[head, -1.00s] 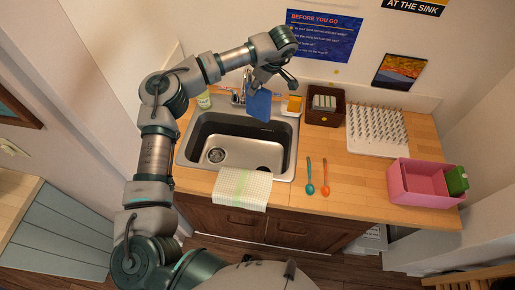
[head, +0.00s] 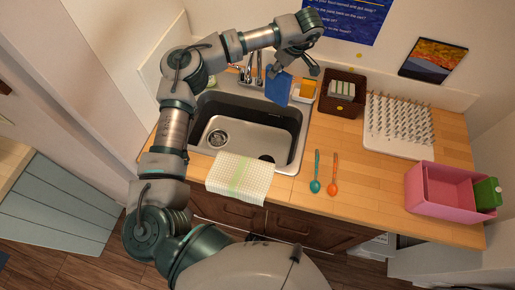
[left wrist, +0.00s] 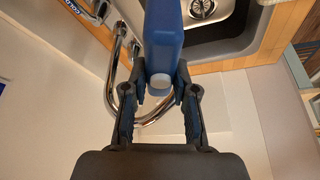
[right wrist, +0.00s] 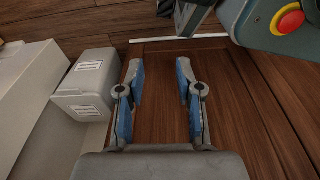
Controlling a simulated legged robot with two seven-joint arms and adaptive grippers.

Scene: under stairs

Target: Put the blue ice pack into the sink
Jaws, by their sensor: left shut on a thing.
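The blue ice pack (head: 278,88) hangs from my left gripper (head: 292,67) over the back right part of the sink (head: 285,154). In the left wrist view the ice pack (left wrist: 163,40) has a pale cap, and the fingers of my left gripper (left wrist: 161,85) close on it at the cap end. The sink's dark basin shows beyond it in that view. My right gripper (right wrist: 160,85) shows only in the right wrist view. It is open and empty, in front of brown wood.
A chrome faucet (head: 256,66) stands behind the sink, close to the ice pack. A yellow sponge (head: 304,90) and a brown caddy (head: 342,104) are to the right. A checked towel (head: 240,178) hangs over the front rim. Two spoons, a spiked white rack (head: 398,126) and a pink bin (head: 448,190) sit on the counter.

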